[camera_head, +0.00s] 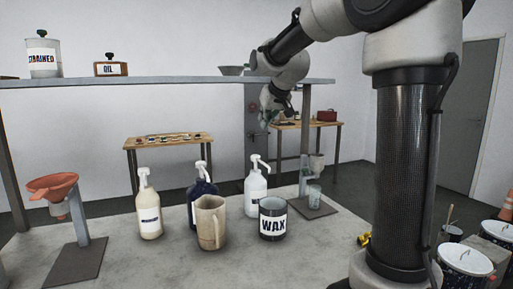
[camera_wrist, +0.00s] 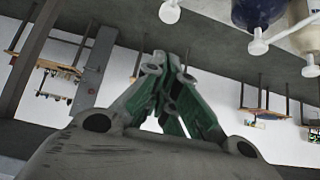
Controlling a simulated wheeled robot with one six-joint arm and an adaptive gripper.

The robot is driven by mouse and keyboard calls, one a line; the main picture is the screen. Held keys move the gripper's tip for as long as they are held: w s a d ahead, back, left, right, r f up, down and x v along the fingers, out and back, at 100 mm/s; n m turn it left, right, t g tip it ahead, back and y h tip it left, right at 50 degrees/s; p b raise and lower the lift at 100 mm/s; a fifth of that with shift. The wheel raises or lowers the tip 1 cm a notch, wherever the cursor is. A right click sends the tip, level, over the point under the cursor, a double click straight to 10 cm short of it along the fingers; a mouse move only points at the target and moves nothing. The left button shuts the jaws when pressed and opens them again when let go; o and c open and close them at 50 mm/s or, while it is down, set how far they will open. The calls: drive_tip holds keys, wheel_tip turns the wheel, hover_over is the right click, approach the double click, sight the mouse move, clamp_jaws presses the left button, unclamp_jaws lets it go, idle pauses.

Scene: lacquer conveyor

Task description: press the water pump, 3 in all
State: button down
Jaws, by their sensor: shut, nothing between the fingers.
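Three pump bottles stand upright on the grey table. They are a cream bottle (camera_head: 150,216) at left, a dark blue bottle (camera_head: 202,187) behind a beige jug, and a white bottle (camera_head: 256,192) at right. Their labels are too small or hidden to read, so I cannot tell which is the water pump. My gripper (camera_head: 269,112) is shut and empty, in the air above and apart from the white bottle's pump head. The wrist view shows its green fingers (camera_wrist: 167,65) together, with the blue bottle (camera_wrist: 258,10) and the cream bottle (camera_wrist: 306,32) at upper right.
The beige jug (camera_head: 211,225) and a WAX can (camera_head: 272,222) stand in front of the bottles. An orange funnel (camera_head: 52,186) on a stand is at left, and a glass (camera_head: 314,196) is at right. A shelf (camera_head: 150,81) with a tin and an OIL box crosses above the table.

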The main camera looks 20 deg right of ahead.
hover_over(256, 155)
drive_tip(key=s, duration=0.1)
wheel_tip(256, 155, down, 7)
drive_tip(key=shift+a+f, duration=0.1)
wheel_tip(256, 155, down, 3)
drive_tip(key=shift+f, duration=0.1)
drive_tip(key=shift+w+f, duration=0.1)
drive_tip(key=shift+f, duration=0.3)
drive_tip(key=shift+f, duration=1.45)
